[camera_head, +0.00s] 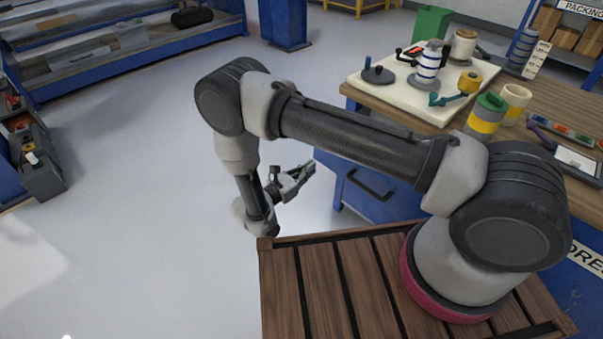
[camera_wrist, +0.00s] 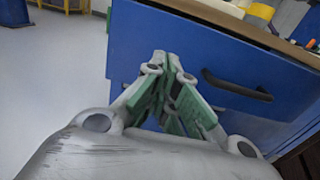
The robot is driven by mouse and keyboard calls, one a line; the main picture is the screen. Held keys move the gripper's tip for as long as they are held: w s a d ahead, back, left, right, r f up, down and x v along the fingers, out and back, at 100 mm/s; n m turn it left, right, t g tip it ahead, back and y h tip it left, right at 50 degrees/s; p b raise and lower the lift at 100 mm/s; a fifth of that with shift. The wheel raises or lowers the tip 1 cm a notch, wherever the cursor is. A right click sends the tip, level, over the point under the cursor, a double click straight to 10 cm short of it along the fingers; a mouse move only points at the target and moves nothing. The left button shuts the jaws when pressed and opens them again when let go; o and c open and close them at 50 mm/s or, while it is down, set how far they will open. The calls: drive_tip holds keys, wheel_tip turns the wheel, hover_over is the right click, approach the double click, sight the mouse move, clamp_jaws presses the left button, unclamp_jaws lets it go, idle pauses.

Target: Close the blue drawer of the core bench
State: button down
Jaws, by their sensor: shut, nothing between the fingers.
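The blue drawer (camera_head: 350,192) is at the near left end of the core bench (camera_head: 357,93), with a dark bar handle (camera_head: 370,185) on its front. In the wrist view the blue front (camera_wrist: 205,62) fills the middle and right, and its handle (camera_wrist: 237,87) lies right of the fingers. I cannot tell how far the drawer stands out. My gripper (camera_head: 308,169) is shut and empty, left of the drawer front. In the wrist view its green-padded fingers (camera_wrist: 167,62) point at the front, left of the handle. Contact cannot be made out.
On the bench top stand a pale board (camera_head: 400,95) with fittings, a green-and-yellow canister (camera_head: 486,116) and a cream mug (camera_head: 515,100). A green bin (camera_head: 431,24) stands behind. The grey floor (camera_head: 140,200) left of my gripper is clear. Blue shelving (camera_head: 120,60) stands at the far left.

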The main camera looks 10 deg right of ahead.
drive_tip(key=x, duration=0.9)
